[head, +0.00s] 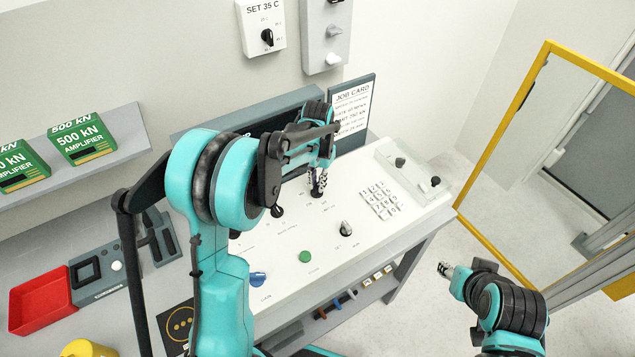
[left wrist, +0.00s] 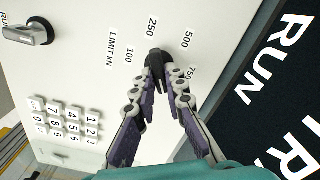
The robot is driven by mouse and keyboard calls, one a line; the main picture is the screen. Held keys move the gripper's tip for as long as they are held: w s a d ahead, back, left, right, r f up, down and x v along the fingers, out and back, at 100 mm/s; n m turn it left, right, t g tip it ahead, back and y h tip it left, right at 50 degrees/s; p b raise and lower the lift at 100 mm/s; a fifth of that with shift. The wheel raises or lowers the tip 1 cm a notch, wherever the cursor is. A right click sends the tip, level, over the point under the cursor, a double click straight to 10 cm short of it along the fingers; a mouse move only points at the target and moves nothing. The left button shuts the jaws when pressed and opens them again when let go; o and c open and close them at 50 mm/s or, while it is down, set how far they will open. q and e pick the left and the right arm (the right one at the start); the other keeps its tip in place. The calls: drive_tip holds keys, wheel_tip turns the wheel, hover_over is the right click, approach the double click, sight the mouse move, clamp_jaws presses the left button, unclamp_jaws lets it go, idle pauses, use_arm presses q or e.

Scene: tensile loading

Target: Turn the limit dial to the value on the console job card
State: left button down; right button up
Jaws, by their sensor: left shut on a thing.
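The limit dial (left wrist: 155,56) is a black knob on the white console panel. In the left wrist view, the labels 100, 250, 500 and 750 and the words LIMIT kN surround it. My left gripper (left wrist: 161,75) is shut on the dial, with a finger on each side; it also shows in the head view (head: 318,184). The dial's visible end appears to face the 250 label, but the fingers partly hide it. The job card (head: 351,112) stands behind the console; its limit line seems to read 250 kN in small text. My right gripper (head: 446,269) is at lower right, away from the console.
A keypad (head: 379,199), a green button (head: 305,257), a blue button (head: 258,279) and another black knob (head: 346,229) are on the console (head: 408,216). A dark screen (left wrist: 285,80) is close to the left gripper. A yellow frame (head: 490,150) stands at right.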

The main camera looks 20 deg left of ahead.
use_arm(q)
drive_tip(key=c, duration=1.6)
unclamp_jaws()
drive_tip(key=shift+o, duration=0.2)
drive_tip(key=shift+r, duration=0.1)
wheel_tip(320, 180, up, 12)
drive_tip(key=s+f+t+b, duration=0.2)
drive_tip(key=s, duration=0.5)
drive_tip(key=s+d+f+n+t+b, duration=0.1)
drive_tip(key=s+f+t+b, duration=0.1)
drive_tip(key=s, duration=0.5)
drive_tip(key=s+d+f+n+t+b, duration=0.1)
drive_tip(key=s+f+t+b, duration=0.2)
drive_tip(key=s, duration=0.4)
drive_tip(key=shift+s+f, duration=0.4)
drive_tip(key=shift+f, duration=0.15)
